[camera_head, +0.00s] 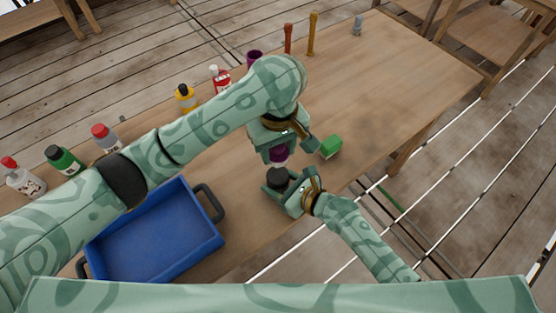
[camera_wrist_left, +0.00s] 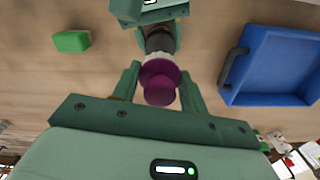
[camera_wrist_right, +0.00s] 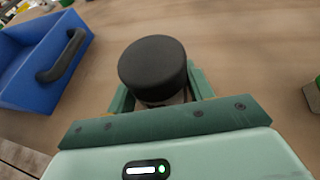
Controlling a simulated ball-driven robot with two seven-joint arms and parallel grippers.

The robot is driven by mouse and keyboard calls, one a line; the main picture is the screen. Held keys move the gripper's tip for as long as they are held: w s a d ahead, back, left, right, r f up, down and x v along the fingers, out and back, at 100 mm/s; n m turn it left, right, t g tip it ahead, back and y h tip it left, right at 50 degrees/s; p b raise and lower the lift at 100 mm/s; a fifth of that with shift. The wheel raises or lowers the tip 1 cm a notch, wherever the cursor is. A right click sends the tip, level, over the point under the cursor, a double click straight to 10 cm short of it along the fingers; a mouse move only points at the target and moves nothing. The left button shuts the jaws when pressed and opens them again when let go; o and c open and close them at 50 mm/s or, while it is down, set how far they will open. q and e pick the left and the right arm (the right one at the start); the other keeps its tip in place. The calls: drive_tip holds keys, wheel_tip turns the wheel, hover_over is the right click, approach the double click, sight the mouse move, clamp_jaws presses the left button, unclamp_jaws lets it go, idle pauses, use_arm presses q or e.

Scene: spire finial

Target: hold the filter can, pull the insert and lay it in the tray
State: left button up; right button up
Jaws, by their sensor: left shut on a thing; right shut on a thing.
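My left gripper (camera_head: 279,153) is shut on the purple insert (camera_wrist_left: 159,82), which has a whitish collar at its far end. The black filter can (camera_wrist_right: 152,66) is between the fingers of my right gripper (camera_wrist_right: 158,94), which is shut on it; the can also shows in the head view (camera_head: 277,178). In the head view the insert is just beyond the can. In the left wrist view they line up closely; I cannot tell whether they touch. The blue tray (camera_head: 213,244) with dark handles stands to the left, empty.
A green block (camera_head: 331,147) lies right of my left gripper. Several bottles, including a yellow one (camera_head: 185,97) and a green-bodied one (camera_head: 64,160), line the far left edge. Brown upright posts (camera_head: 312,35) and a purple object (camera_head: 254,58) stand farther back. The table's right part is clear.

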use_arm(q)
drive_tip(key=shift+r, duration=2.85)
use_arm(e)
drive_tip(key=o, duration=1.1)
drive_tip(key=v, duration=1.1)
drive_tip(key=shift+d+f, duration=0.1)
drive_tip(key=shift+s+d+r, duration=0.25)
drive_tip(key=shift+s+d, duration=0.05)
drive_tip(key=shift+s, duration=0.05)
